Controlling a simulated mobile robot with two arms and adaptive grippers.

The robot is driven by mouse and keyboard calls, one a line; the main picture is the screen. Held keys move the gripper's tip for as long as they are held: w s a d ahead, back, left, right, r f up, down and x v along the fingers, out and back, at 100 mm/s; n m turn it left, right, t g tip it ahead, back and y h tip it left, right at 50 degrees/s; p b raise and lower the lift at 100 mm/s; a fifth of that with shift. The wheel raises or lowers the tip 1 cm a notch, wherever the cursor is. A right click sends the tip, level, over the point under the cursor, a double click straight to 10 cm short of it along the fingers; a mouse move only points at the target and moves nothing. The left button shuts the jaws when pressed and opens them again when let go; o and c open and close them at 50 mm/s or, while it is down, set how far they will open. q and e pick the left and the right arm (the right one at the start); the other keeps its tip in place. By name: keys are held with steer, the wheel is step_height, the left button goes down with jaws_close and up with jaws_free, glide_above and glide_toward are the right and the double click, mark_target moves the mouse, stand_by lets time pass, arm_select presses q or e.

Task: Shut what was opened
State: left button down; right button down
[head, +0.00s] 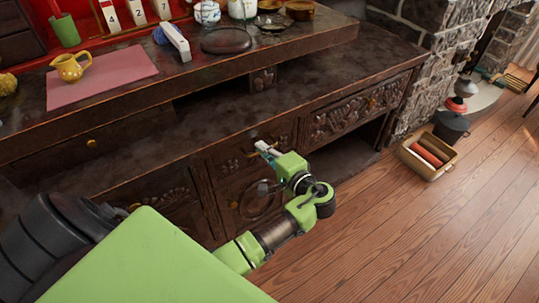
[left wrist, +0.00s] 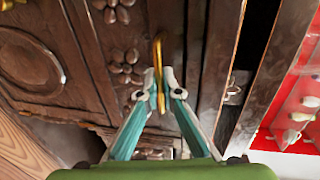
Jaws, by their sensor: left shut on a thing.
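A dark wooden cabinet with carved drawer fronts fills the middle of the head view. My left gripper (head: 265,150) is at a carved middle drawer front (head: 230,160), below the countertop. In the left wrist view, its two fingers (left wrist: 158,88) are closed around a gold handle (left wrist: 158,50) on a carved wooden front (left wrist: 115,40). A dark gap (left wrist: 240,85) with a shiny item shows beside that front. I cannot tell how far the front stands out from the cabinet. My right gripper is not in view.
The right carved drawer (head: 345,110) looks flush, above an open lower recess. The upper shelf holds a yellow jug (head: 70,67), a pink mat (head: 100,85) and a dark round plate (head: 226,40). A crate (head: 408,157) with red rolls stands on the wooden floor, which is clear at lower right.

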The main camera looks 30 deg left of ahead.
arm_select(q)
steer(key=shift+w+a+r, duration=0.1)
steer(key=shift+w+a, duration=0.05)
steer(key=shift+a, duration=0.25)
steer(key=c, duration=2.3)
jaws_free()
steer(key=shift+o, duration=0.3)
steer(key=shift+a, duration=0.15)
steer(key=v, duration=1.2)
